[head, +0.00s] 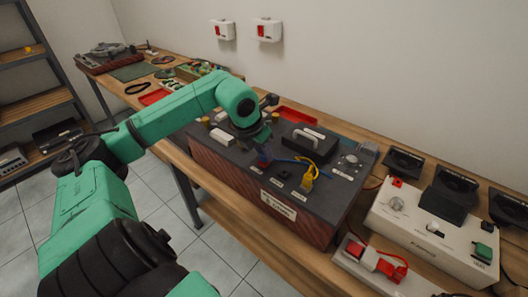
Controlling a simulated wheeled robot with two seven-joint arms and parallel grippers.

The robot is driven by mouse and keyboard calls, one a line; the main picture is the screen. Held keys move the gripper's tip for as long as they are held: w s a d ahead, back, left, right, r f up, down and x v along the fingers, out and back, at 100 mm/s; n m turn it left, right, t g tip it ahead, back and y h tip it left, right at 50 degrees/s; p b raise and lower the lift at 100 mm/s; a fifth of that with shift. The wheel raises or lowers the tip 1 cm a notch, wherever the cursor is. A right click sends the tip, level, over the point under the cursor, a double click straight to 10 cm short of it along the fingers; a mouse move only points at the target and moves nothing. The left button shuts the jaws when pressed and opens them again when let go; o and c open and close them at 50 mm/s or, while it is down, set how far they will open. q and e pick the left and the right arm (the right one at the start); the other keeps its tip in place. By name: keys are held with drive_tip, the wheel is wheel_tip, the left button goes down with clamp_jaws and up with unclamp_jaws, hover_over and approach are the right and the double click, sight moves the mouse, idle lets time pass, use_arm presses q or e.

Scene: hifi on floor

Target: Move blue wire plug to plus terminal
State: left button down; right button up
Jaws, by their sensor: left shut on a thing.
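My left arm reaches in from the left, and its gripper (265,153) is over the top of a dark box with reddish-brown sides (262,190). The gripper is shut on the blue wire plug (266,158), which shows as a small blue patch at the fingertips. A blue wire (290,161) runs right from it across the dark top. A yellow plug with its wire (308,179) stands to the right on the same top. The terminals are small and dark, and I cannot tell which is plus. My right gripper is not in view.
A handle (309,136) rises behind the blue wire. At the right are a white device (432,228), dark speaker-like units (404,162) and a red switch block (368,258). A turntable (108,57) sits at the far end of the wooden bench.

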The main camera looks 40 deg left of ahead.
use_arm(q)
drive_tip(key=c, duration=0.6)
unclamp_jaws()
drive_tip(key=shift+c, duration=0.2)
drive_tip(key=shift+r, duration=0.1)
drive_tip(key=shift+s+a+r+b, duration=0.1)
drive_tip(key=shift+s+r+b, duration=0.15)
drive_tip(key=shift+b, duration=0.1)
drive_tip(key=w+r+p+v, duration=0.1)
drive_tip(key=w+p+v, duration=0.1)
drive_tip(key=v, duration=1.6)
